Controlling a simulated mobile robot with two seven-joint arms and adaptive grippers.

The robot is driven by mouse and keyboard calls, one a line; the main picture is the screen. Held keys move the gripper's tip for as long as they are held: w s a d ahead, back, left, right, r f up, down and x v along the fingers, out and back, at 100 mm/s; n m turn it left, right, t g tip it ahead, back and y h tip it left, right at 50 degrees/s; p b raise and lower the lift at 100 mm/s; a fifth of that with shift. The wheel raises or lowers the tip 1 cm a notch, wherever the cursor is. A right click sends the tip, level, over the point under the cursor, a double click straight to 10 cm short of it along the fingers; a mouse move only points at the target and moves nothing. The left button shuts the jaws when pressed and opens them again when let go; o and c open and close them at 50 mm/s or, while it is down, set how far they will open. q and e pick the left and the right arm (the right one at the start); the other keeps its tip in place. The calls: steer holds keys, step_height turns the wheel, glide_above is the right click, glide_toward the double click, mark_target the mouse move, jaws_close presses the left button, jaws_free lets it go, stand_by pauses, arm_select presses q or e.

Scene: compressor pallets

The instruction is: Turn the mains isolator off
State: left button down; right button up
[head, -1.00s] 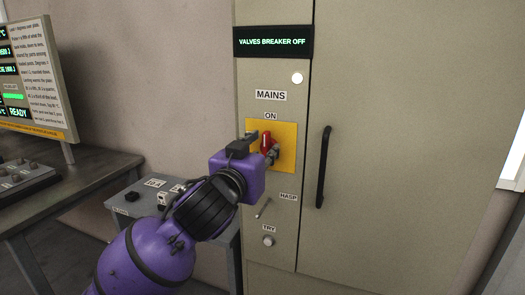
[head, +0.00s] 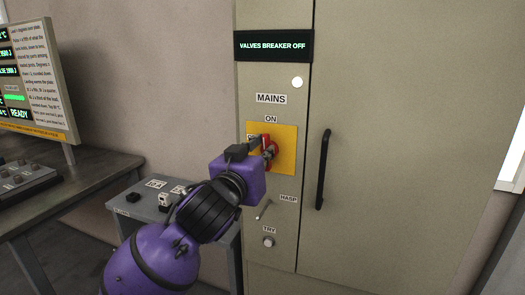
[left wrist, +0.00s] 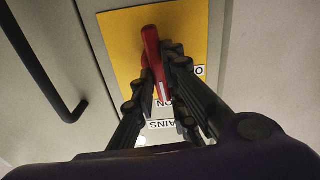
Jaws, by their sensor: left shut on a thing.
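The mains isolator is a red handle (head: 267,141) on a yellow plate (head: 286,134) on the beige cabinet, under the labels MAINS and ON. My left gripper (head: 264,147) is at the handle, its fingers on either side of it. In the left wrist view the red handle (left wrist: 151,48) runs between the two dark fingers (left wrist: 160,85), which are closed on it. The handle stands close to upright in the head view, near the ON label; the gripper hides part of it. My right gripper is not in view.
A black display (head: 272,46) above reads VALVES BREAKER OFF, with a pale round lamp (head: 297,83) below it. A small HASP lever (head: 264,209) and TRY button (head: 268,242) sit below the plate. A black door handle (head: 323,169) is to the right. A grey bench (head: 150,205) stands left.

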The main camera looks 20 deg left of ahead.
arm_select(q)
steer(key=n+p, duration=0.6)
steer(key=n, duration=0.1)
steer(key=shift+a+r, duration=0.25)
steer(key=shift+r, duration=0.15)
steer(key=shift+n+p, duration=0.9)
steer(key=shift+p, duration=0.1)
steer(key=n+p, duration=0.2)
steer(key=shift+a+f+n, duration=0.1)
steer(key=shift+n, duration=0.2)
steer(key=shift+f+n+p, duration=0.15)
steer(key=shift+n+p, duration=0.35)
steer(key=shift+n, duration=0.4)
steer(key=n, duration=0.1)
steer(key=f+n, duration=0.1)
steer(key=n, duration=0.1)
steer(key=shift+n, duration=0.3)
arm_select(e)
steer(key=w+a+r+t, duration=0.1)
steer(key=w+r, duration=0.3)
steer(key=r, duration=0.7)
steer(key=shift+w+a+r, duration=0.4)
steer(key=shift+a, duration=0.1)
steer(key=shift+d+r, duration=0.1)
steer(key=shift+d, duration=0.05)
